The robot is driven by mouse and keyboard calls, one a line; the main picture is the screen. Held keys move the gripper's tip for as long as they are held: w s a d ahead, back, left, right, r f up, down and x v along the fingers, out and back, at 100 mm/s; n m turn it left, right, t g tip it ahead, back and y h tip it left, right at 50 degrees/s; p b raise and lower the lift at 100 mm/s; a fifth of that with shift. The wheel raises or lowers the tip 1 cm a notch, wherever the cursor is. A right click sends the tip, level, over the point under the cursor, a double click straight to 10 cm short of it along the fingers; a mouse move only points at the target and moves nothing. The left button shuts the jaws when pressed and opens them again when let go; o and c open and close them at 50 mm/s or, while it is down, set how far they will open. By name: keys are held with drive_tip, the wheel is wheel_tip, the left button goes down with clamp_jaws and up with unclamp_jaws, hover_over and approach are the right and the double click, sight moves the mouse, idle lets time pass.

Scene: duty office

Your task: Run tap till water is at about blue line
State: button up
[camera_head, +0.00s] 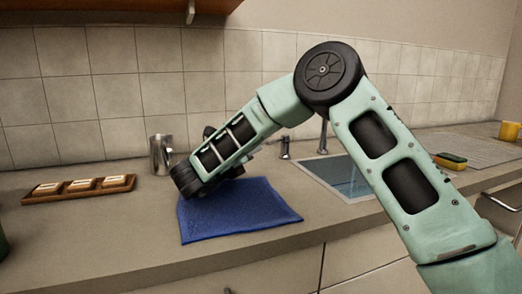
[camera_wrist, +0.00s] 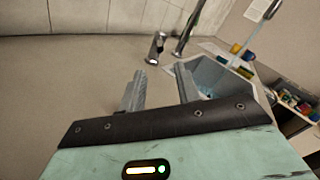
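The sink basin (camera_head: 340,178) is set in the counter, partly hidden behind my arm. It also shows in the wrist view (camera_wrist: 222,82), with something bluish inside; I cannot make out a blue line or water level. The tap's spout (camera_head: 323,137) rises behind the basin, and a short metal tap handle (camera_head: 285,148) stands left of it. In the wrist view the handle (camera_wrist: 155,48) is beyond my gripper's fingertips, apart from them, and the spout (camera_wrist: 188,28) is right of it. My gripper (camera_wrist: 160,88) is open and empty; my arm mostly hides it in the head view.
A blue cloth (camera_head: 236,212) lies on the counter below my wrist. A steel cup (camera_head: 160,155) and a wooden tray (camera_head: 80,189) are to the left. A sponge (camera_head: 450,161), a ridged draining area (camera_head: 485,150) and a yellow cup (camera_head: 510,131) are right of the sink.

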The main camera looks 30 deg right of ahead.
drive_tip(key=shift+v, duration=2)
idle(6.0)
